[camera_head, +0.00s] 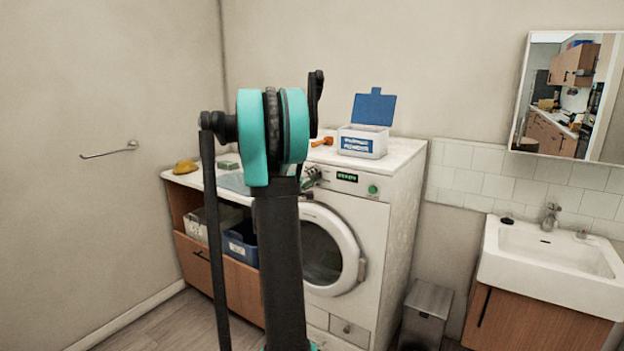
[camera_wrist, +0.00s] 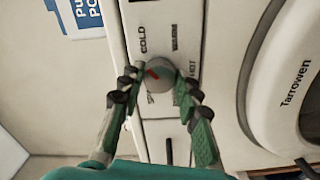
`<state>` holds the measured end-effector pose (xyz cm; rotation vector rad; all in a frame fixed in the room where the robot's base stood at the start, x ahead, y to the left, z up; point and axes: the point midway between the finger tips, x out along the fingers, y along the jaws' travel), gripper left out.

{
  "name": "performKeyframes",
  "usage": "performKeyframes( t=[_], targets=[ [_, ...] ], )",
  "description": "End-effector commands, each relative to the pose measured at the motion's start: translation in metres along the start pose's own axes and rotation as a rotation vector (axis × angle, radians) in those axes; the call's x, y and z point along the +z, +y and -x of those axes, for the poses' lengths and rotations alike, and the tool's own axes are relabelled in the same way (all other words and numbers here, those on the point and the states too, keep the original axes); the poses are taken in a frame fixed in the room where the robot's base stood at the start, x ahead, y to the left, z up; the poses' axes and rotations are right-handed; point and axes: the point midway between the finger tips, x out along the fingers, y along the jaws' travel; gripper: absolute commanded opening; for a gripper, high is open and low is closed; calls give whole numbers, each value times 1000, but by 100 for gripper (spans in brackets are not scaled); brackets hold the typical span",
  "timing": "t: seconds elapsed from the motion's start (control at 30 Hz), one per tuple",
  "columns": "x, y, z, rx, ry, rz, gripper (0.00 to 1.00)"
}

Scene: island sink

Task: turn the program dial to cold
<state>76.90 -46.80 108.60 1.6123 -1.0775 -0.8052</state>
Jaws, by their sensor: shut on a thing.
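The program dial (camera_wrist: 161,75) is a grey round knob with a red mark on the washing machine's white front panel, seen in the wrist view. The red mark points toward the left side of the knob, below the COLD label (camera_wrist: 142,39). The WARM label (camera_wrist: 174,38) is at the upper right and HOT (camera_wrist: 192,68) at the right; another label below is partly hidden. My gripper (camera_wrist: 156,85) is shut on the dial, one green-and-black finger on each side. In the head view my gripper (camera_head: 310,178) is at the panel of the washing machine (camera_head: 378,230), and the dial is hidden.
A powder box (camera_head: 362,146) with a raised blue lid and an orange object (camera_head: 322,141) stand on the machine. The round door (camera_head: 357,250) is below the panel. A counter with baskets is at left. A sink (camera_head: 545,255) and a bin (camera_head: 426,312) are at right.

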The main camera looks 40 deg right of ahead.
Motion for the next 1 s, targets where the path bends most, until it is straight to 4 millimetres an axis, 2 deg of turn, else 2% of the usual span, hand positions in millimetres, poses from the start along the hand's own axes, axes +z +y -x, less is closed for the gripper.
performKeyframes(
  t=[0.4,0.9,0.93,1.0],
  targets=[
    [1,-1,1,-1,-1,-159,4],
    [1,-1,1,-2,-1,-173,4],
    [1,-1,1,-2,-1,-173,36],
    [1,-1,1,-1,-1,-173,45]
  ],
)
